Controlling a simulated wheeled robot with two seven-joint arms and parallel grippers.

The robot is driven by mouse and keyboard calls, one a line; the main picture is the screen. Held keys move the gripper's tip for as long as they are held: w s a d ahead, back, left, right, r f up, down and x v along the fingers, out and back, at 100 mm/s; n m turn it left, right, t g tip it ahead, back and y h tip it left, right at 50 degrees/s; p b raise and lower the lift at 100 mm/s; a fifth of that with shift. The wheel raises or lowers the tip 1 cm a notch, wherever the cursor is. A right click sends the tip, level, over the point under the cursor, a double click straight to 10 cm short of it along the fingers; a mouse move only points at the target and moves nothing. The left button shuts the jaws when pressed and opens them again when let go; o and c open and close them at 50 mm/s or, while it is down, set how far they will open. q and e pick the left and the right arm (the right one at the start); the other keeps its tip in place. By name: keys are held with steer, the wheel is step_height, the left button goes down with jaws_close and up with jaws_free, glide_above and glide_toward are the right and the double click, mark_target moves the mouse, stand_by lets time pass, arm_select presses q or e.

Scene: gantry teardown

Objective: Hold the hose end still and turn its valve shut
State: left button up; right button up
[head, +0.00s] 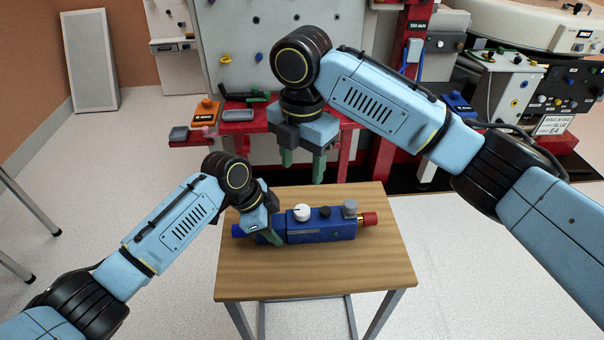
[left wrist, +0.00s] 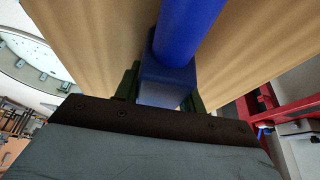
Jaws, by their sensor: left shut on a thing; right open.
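The hose end (head: 320,232) is a blue block lying along the wooden table (head: 320,277). On its top are a white round knob (head: 302,213), a small dark knob (head: 325,212) and a grey knob (head: 349,209); I cannot tell which is the valve. A brass neck with a red cap (head: 370,219) is at its right end. My left gripper (head: 268,236) is shut on the hose end near its left end. The left wrist view shows the blue part (left wrist: 168,78) between the green fingers. My right gripper (head: 302,168) is open and empty, above and behind the table.
A red bench (head: 247,128) with an orange device (head: 206,112) and a grey tray (head: 238,116) stands behind the table. Machines with a label (head: 553,126) stand at the back right. The table's front half is clear.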

stand_by(0.3)
arm_select(q)
steer(key=o, duration=1.2)
